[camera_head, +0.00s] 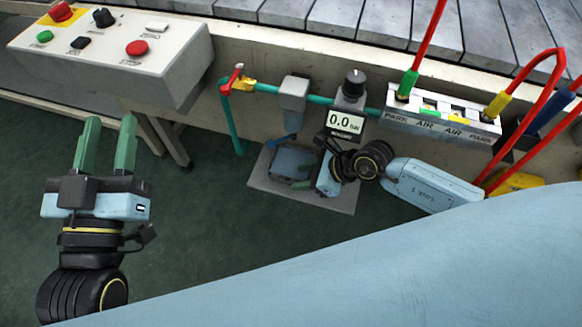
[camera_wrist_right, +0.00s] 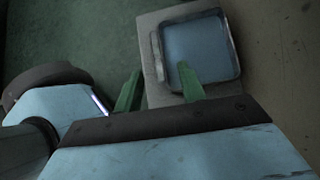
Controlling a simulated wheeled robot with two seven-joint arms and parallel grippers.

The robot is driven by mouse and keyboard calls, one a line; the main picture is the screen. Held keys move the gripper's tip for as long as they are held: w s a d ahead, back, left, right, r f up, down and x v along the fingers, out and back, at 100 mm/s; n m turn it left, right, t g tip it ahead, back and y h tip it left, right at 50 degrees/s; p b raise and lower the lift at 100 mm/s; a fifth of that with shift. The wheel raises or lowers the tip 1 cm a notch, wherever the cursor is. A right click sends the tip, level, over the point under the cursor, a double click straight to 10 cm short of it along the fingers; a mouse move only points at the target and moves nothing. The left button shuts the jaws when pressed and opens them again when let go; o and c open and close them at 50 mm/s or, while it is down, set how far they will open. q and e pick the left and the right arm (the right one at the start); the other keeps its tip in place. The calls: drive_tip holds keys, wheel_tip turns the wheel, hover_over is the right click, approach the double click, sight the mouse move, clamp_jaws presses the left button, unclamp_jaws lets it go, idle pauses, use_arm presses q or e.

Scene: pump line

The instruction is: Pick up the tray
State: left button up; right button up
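The tray (camera_head: 290,160) is a shallow light-blue square with a dark rim, lying on a grey plate (camera_head: 262,183) near the floor. It also shows in the right wrist view (camera_wrist_right: 203,40), empty as far as I can see. My right gripper (camera_head: 303,174) is at the tray's near side, partly hidden by its own body in the head view. In the right wrist view, its green fingers (camera_wrist_right: 158,84) are apart: one overlaps the tray's inside, the other is left of the tray's edge. I cannot tell whether they touch it. My left gripper (camera_head: 109,130) is open and empty, far left of the tray.
A control box (camera_head: 110,55) with coloured buttons stands at upper left. Above the tray are a teal pipe (camera_head: 265,89), a gauge reading 0.0 (camera_head: 345,122) and an air manifold (camera_head: 440,118) with red hoses. Green floor (camera_head: 200,230) is clear left of the plate.

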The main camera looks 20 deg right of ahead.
sight(291, 179)
drive_tip(key=b+x, duration=0.1)
drive_tip(key=x, duration=0.2)
drive_tip(key=shift+w+a+f+b, duration=0.2)
drive_tip(key=shift+a+f+b, duration=0.1)
drive_tip(key=shift+f+b, duration=0.05)
use_arm(q)
drive_tip(key=r+t, duration=0.1)
drive_tip(key=s+r+t, duration=0.1)
drive_tip(key=s+r+t+h, duration=0.1)
drive_tip(key=r, duration=0.1)
drive_tip(key=shift+t, duration=0.4)
use_arm(e)
clamp_jaws()
